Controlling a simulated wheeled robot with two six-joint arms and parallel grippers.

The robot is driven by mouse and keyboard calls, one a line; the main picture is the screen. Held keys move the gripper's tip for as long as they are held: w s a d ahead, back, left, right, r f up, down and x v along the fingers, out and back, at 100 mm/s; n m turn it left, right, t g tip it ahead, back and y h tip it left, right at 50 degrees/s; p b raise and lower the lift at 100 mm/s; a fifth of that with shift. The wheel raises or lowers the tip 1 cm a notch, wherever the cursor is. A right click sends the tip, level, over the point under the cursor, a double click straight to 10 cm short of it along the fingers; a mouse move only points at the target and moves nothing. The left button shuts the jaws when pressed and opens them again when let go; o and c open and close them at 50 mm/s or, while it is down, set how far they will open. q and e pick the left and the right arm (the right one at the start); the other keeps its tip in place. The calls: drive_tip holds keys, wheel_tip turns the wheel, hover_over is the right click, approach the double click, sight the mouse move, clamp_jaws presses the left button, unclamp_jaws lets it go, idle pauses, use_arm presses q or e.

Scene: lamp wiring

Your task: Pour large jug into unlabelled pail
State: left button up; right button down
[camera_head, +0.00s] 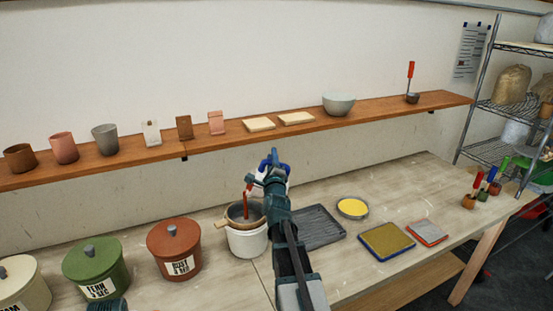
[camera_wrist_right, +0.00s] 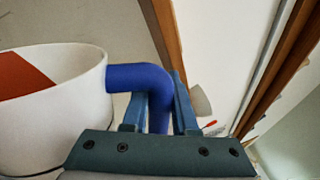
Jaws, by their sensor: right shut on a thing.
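My right gripper (camera_head: 270,165) is shut on the blue handle (camera_wrist_right: 140,78) of the white jug (camera_wrist_right: 60,125). In the right wrist view a flat red-brown surface shows inside the jug's rim. In the head view the jug (camera_head: 262,181) is mostly hidden behind my gripper and looks tilted to the left. A red stream runs down from it into a round sieve (camera_head: 236,221) on the white, unlabelled pail (camera_head: 248,243). The pail's inside is hidden by the sieve.
Lidded pails in red (camera_head: 174,250), green (camera_head: 96,270) and cream (camera_head: 22,285) stand to the left. A dark ribbed tray (camera_head: 318,228), a yellow-filled bowl (camera_head: 352,208) and two shallow trays lie right of my arm. A wooden shelf (camera_head: 232,134) with cups runs behind.

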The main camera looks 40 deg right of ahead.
drive_tip(key=shift+w+a+f+n+t+y+b, duration=0.15)
drive_tip(key=shift+w+a+f+n+b, duration=0.15)
drive_tip(key=shift+a+n, duration=0.35)
drive_tip(key=shift+w+a+f+n+t+y+b, duration=0.15)
drive_tip(key=shift+w+a+n+b, duration=0.15)
drive_tip(key=shift+a+n, duration=0.35)
drive_tip(key=shift+w+a+f+n+y+b, duration=0.1)
drive_tip(key=shift+w+a+f+n+b, duration=0.1)
drive_tip(key=shift+w+a+n, duration=0.45)
drive_tip(key=shift+w+a+r+n+t+y+p, duration=0.15)
drive_tip(key=shift+w+a+n, duration=0.15)
drive_tip(key=shift+a+n, duration=0.4)
drive_tip(key=shift+w+a+r+n+t+y+p, duration=0.1)
drive_tip(key=shift+w+a+r+n+p, duration=0.15)
drive_tip(key=shift+a+n, duration=0.4)
drive_tip(key=shift+w+a+r+n+t+y+p, duration=0.15)
drive_tip(key=shift+w+a+n, duration=0.15)
drive_tip(key=shift+a+n, duration=0.4)
drive_tip(key=shift+w+a+f+n+y, duration=0.1)
drive_tip(key=shift+w+a+n+y, duration=0.2)
drive_tip(key=shift+a+n, duration=0.35)
drive_tip(key=shift+w+a+n+y, duration=0.1)
drive_tip(key=shift+w+a+n, duration=0.3)
drive_tip(key=shift+a+n, duration=0.25)
